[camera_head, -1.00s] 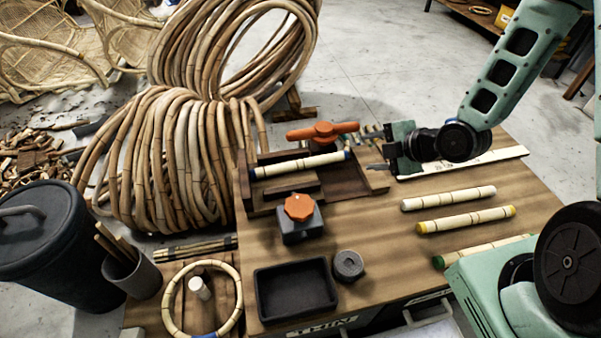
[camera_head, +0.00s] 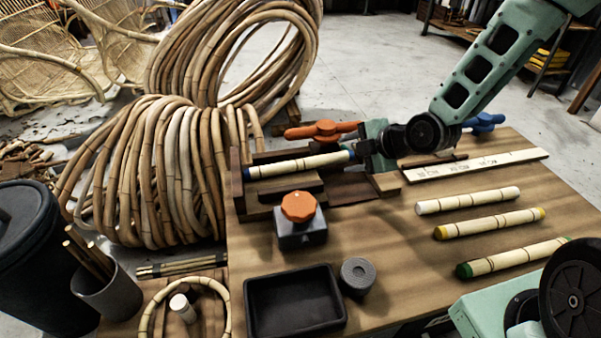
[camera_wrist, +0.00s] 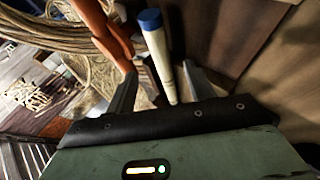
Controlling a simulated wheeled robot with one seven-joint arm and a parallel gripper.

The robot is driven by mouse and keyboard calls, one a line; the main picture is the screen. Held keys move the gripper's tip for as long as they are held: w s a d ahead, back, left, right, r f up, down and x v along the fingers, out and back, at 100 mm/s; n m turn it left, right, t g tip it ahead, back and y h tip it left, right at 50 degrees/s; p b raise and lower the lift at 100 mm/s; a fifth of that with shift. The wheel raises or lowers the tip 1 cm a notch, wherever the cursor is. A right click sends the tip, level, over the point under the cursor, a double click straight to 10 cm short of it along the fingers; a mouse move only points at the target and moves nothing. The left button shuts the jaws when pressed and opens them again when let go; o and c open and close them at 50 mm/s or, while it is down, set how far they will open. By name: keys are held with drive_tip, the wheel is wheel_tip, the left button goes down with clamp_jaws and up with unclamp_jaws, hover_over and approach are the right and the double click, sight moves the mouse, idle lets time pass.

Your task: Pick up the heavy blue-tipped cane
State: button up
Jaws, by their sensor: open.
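The blue-tipped cane (camera_head: 298,164) is pale with dark bands and lies in a wooden cradle (camera_head: 388,186). In the wrist view its blue end (camera_wrist: 150,18) points up the picture. In the wrist view the two fingers of my gripper (camera_wrist: 160,84) are spread, one on each side of the cane. I cannot tell whether either finger touches it.
White (camera_head: 468,200), yellow-tipped (camera_head: 490,223) and green-tipped (camera_head: 512,258) canes lie to the right. A black tray (camera_head: 293,302) is in front.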

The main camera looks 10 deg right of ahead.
sight(330, 159)
drive_tip(key=shift+w+a+f, duration=0.3)
drive_tip(key=shift+w+f, duration=0.15)
drive_tip(key=shift+f, duration=0.05)
drive_tip(key=b+x, duration=0.1)
drive_tip(key=x, duration=0.1)
drive_tip(key=b+x, duration=0.2)
drive_tip(key=shift+s+a+f, duration=0.1)
drive_tip(key=shift+s+a, duration=0.05)
drive_tip(key=shift+a, duration=0.1)
drive_tip(key=shift+w+a+f+b, duration=0.25)
drive_tip(key=shift+w+b, duration=0.05)
drive_tip(key=shift+w, duration=0.1)
clamp_jaws()
drive_tip(key=shift+r, duration=0.1)
